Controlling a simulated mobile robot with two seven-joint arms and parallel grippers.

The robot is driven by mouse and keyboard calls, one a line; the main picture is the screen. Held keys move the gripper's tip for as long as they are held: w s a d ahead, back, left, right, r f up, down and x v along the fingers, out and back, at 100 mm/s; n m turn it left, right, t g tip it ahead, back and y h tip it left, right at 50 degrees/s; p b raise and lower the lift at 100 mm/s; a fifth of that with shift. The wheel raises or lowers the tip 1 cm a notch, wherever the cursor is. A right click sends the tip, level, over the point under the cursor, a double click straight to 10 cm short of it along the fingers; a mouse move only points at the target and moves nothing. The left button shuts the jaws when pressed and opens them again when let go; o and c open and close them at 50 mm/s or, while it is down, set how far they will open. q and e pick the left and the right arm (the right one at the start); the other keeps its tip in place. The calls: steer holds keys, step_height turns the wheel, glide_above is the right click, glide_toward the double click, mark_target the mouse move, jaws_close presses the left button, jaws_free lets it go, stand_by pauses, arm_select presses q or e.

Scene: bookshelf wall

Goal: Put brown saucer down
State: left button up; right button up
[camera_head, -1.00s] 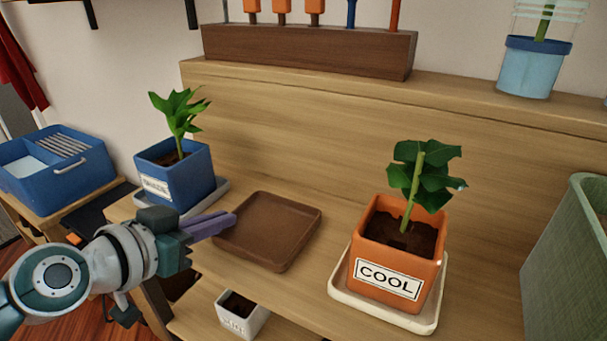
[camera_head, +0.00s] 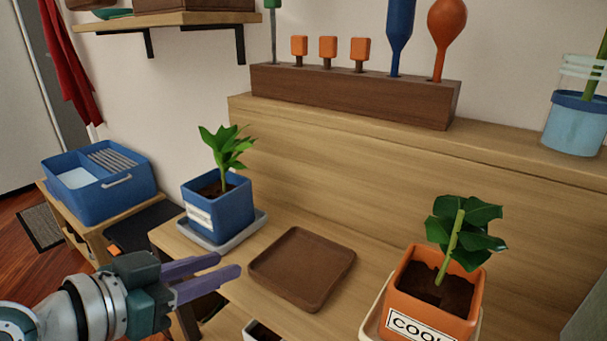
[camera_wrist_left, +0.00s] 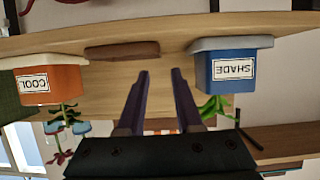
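The brown saucer (camera_head: 303,268) is a square, low-rimmed tray lying flat on the wooden shelf, between the blue pot and the orange pot. It also shows edge-on near the top of the left wrist view (camera_wrist_left: 122,51), which is upside down. My left gripper (camera_head: 228,270) has its two purple fingers apart, with nothing between them. It is to the left of the saucer, and a gap shows between the fingertips and the saucer's rim. The spread fingers show in the left wrist view (camera_wrist_left: 160,78) too. My right gripper is not in view.
A blue pot (camera_head: 219,213) with a plant stands on a pale saucer behind left. An orange pot (camera_head: 432,290) with a plant stands on a cream saucer at right. A white pot (camera_head: 262,331) is below the shelf edge. A dark wooden tool rack (camera_head: 350,95) stands on the upper ledge.

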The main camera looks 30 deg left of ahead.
arm_select(q)
steer(key=s+d+m+g+h, duration=0.3)
steer(key=s+d+g, duration=0.4)
steer(key=d, duration=0.4)
steer(key=s+a+r+n+g+y, duration=0.1)
steer(key=s+g+y, duration=0.2)
steer(key=s, duration=0.5)
steer(key=shift+a+r+n+y, duration=0.3)
steer(key=shift+r+n+y, duration=0.1)
steer(key=shift+y, duration=0.1)
steer(key=shift+f, duration=0.1)
